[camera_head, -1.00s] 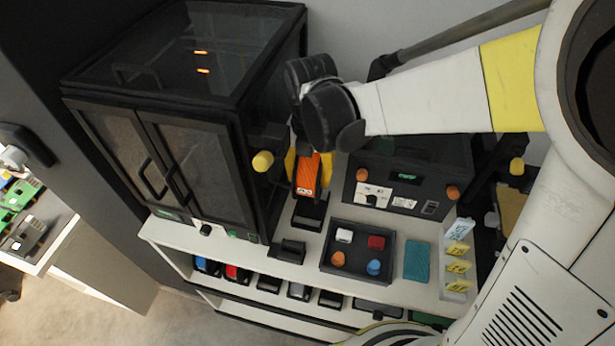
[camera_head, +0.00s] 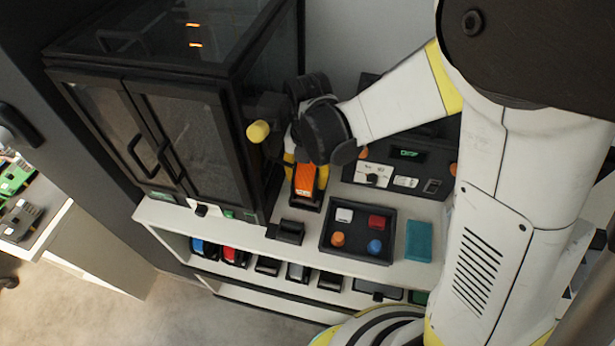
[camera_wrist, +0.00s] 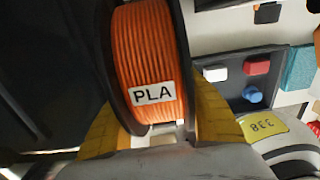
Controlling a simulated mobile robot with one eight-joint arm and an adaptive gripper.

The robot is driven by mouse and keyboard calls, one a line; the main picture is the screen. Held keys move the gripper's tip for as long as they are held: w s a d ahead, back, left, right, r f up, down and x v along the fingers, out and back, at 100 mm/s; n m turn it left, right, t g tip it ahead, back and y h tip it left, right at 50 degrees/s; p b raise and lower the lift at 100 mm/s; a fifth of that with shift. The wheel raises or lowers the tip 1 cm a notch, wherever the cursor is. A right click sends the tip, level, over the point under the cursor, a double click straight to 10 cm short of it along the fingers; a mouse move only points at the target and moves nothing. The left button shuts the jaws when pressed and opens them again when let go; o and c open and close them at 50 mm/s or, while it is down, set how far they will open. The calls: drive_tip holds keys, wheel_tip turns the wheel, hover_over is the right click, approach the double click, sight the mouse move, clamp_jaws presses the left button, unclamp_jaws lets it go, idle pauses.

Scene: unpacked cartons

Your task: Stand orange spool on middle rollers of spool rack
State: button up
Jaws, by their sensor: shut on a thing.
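The orange spool (camera_head: 304,180), with dark flanges and a white label, is at the rear of the upper shelf, right of the black cabinet. In the wrist view the orange spool (camera_wrist: 150,60) has a PLA label facing me. My gripper (camera_head: 305,172) is shut on it, with yellow fingers at both flanges. A black holder (camera_head: 306,206) shows just below the spool; I cannot tell whether they touch. Black roller cradles line the lower shelf, some holding blue (camera_head: 204,247) and red (camera_head: 235,256) spools. I cannot tell which is the rack's middle.
A dark tray (camera_head: 327,246) with coloured pieces and a teal block (camera_head: 419,240) sit to the right. A small black stand (camera_head: 286,231) is near the shelf's front. A control box (camera_head: 405,185) stands behind.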

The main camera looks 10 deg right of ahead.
drive_tip(key=shift+f, duration=0.2)
drive_tip(key=o, duration=1.3)
drive_tip(key=shift+o, duration=0.2)
